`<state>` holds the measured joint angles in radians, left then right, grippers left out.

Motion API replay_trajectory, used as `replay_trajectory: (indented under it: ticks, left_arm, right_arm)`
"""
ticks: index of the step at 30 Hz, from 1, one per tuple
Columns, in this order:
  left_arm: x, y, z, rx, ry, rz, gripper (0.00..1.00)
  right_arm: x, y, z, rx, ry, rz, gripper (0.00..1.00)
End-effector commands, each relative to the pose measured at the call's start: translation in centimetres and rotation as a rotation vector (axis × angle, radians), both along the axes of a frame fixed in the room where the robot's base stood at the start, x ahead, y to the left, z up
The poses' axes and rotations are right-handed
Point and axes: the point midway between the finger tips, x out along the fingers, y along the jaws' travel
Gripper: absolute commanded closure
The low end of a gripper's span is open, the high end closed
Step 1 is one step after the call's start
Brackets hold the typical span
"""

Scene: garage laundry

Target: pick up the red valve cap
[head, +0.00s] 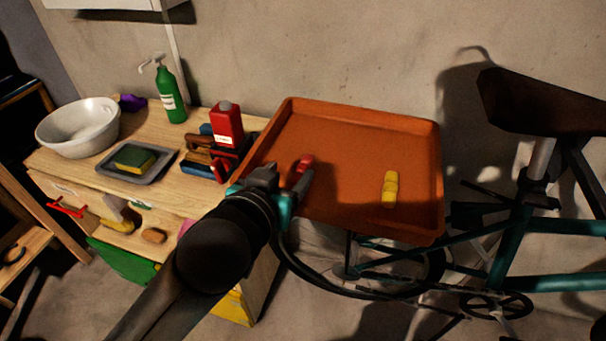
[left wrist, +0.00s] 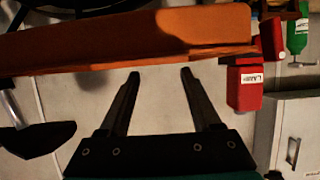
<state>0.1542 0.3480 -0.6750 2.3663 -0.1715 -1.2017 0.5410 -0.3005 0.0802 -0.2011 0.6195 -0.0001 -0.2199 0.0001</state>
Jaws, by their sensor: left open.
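My left gripper (head: 289,175) is over the left part of the orange tray (head: 345,125). In the left wrist view its two dark fingers (left wrist: 160,75) are apart with nothing between them. The tray's orange rim (left wrist: 110,50) lies beyond the fingertips there. A small red piece (head: 305,160) shows at the fingertips in the head view. I cannot tell whether it is the red valve cap, and its lower part is hidden by a finger. No red cap is clear in the left wrist view. My right gripper is not in view.
A yellow object (head: 390,187) lies on the tray's right part. A red bottle (head: 227,124) stands left of the tray, beside a tool holder. The wooden top also holds a green pump bottle (head: 171,98), a white basin (head: 80,128) and a sponge (head: 135,158). A bicycle (head: 507,240) stands at right.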

Motion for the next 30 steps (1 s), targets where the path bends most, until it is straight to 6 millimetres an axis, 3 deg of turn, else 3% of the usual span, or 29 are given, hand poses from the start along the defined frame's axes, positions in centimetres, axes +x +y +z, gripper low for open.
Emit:
replay_trajectory:
  ticks: [5,12,18,26,30]
  left_arm:
    - [0.8,-0.3,-0.4,0.000,0.000,0.000,0.35]
    - [2.8,-1.6,-2.9,0.001,-0.001,0.001,0.35]
    - [4.4,-2.1,-3.3,0.000,-0.001,0.001,0.35]
    - [4.6,-2.2,-3.3,-0.001,-0.001,0.000,0.35]
    - [4.5,-2.2,-3.3,0.000,-0.001,0.000,0.48]
  right_arm:
    - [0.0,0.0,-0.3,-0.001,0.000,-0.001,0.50]
    - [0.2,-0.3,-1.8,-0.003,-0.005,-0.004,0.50]
    - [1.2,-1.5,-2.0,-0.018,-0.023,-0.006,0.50]
    - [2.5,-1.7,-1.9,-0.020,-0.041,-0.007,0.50]
    - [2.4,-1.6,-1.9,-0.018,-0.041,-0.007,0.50]
